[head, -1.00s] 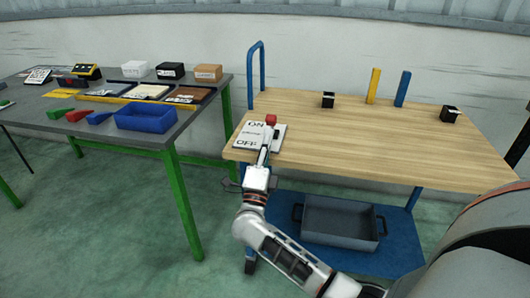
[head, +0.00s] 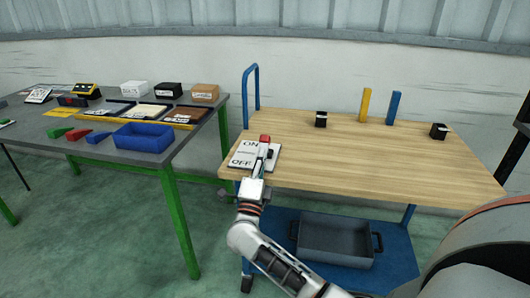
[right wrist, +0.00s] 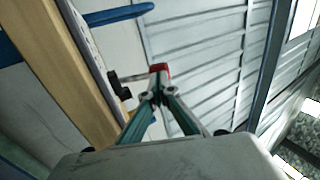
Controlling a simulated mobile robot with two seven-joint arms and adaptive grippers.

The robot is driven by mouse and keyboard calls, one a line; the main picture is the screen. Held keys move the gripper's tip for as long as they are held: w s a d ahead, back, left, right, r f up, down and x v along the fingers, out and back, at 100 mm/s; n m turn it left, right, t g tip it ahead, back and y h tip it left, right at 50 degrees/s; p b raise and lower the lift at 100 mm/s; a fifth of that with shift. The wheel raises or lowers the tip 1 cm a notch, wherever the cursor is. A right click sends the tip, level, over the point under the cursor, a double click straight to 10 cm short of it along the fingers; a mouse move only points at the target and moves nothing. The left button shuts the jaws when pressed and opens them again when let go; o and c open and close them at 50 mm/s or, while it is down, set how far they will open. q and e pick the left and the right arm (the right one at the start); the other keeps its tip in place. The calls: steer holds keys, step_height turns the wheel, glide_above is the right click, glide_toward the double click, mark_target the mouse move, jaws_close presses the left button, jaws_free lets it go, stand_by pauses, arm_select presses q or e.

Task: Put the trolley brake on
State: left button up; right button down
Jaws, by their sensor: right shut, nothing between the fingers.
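The trolley has a wooden top (head: 380,160) and a blue frame. A white plate (head: 240,163) marked ON and OFF lies at its near left corner. The brake lever's red knob (head: 265,138) stands beside the ON word; in the right wrist view the red knob (right wrist: 160,69) tops a dark stem. My right gripper (head: 265,154) is shut and empty over the plate, its tips just on the near side of the knob. In the right wrist view the closed tips (right wrist: 160,96) overlap the knob's lower part; I cannot tell whether they touch. My left gripper is out of view.
A grey table (head: 200,122) with a blue bin (head: 145,140), boxes and trays stands left. The trolley top carries two black blocks (head: 321,119) (head: 438,130) plus yellow (head: 364,104) and blue posts (head: 393,106). A grey tray (head: 335,243) sits on the lower shelf.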

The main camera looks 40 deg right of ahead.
mark_target(265, 137)
steer(key=shift+r, duration=0.15)
steer(key=shift+w+d+r+g+y+p, duration=0.2)
steer(key=shift+r+g+y+p, duration=0.25)
steer(key=shift+p, duration=0.9)
steer(key=shift+r+p, duration=0.3)
steer(key=shift+p, duration=0.2)
steer(key=y+p, duration=0.1)
steer(key=p, duration=0.1)
steer(key=w+d+r+g+y+p, duration=0.1)
steer(key=p, duration=0.2)
steer(key=shift+r, duration=0.3)
steer(key=shift+w+d+g+p, duration=0.1)
steer(key=shift+d+g+p, duration=0.2)
steer(key=shift+p, duration=0.5)
steer(key=shift+w+d+p, duration=0.1)
steer(key=shift+w+p, duration=0.05)
steer(key=shift+p, duration=0.2)
steer(key=shift+w+d+p, duration=0.4)
steer(key=shift+d, duration=0.1)
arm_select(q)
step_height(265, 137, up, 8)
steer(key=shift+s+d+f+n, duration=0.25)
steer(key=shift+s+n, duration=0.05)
arm_select(e)
steer(key=shift+w+d+r+y, duration=0.2)
steer(key=shift+w+d+y, duration=0.15)
steer(key=shift+w+d, duration=0.95)
steer(key=shift+s+d, duration=0.1)
